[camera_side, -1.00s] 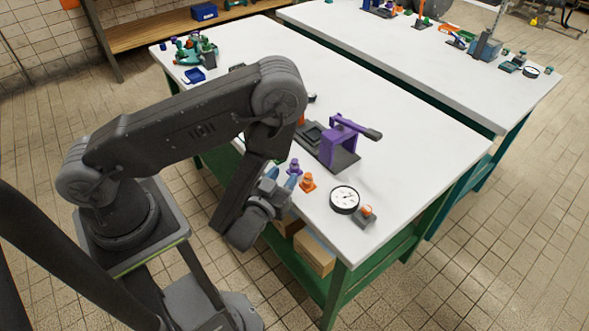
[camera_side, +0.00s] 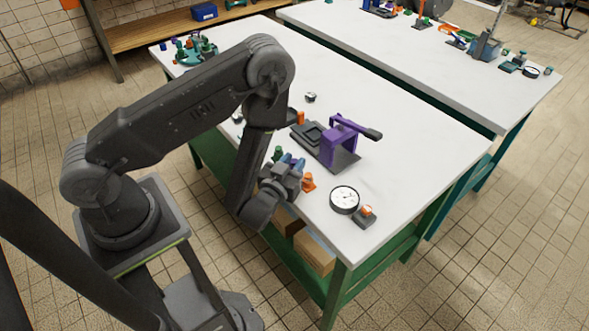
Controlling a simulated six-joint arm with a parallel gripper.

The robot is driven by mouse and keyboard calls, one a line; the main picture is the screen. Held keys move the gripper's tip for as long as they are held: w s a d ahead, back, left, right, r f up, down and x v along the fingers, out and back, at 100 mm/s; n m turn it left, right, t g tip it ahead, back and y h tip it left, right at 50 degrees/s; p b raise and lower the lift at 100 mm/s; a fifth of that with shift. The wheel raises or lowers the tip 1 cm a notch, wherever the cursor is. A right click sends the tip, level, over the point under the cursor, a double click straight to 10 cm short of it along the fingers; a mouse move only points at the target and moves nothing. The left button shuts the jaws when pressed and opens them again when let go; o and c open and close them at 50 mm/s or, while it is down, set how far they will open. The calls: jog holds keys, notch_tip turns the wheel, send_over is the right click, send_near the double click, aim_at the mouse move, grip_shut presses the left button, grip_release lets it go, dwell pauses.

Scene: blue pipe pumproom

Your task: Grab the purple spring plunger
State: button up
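The purple spring plunger (camera_side: 292,160) stands near the front edge of the white table. Only a little purple shows, between and behind my fingertips. My gripper (camera_side: 292,162) is right at it, reaching in from the table's front edge. Its two blue fingertips are apart, one on each side of the purple as seen here. Whether they touch it is hidden. An orange plunger (camera_side: 308,182) stands close to the right of my gripper, and a small green piece (camera_side: 278,153) is just to the left.
A purple toggle clamp (camera_side: 340,140) on a dark base stands behind. A round dial gauge (camera_side: 344,200) and a grey block with an orange top (camera_side: 365,216) lie to the right.

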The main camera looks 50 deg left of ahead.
jog(key=c, duration=0.4)
jog(key=shift+r, duration=0.1)
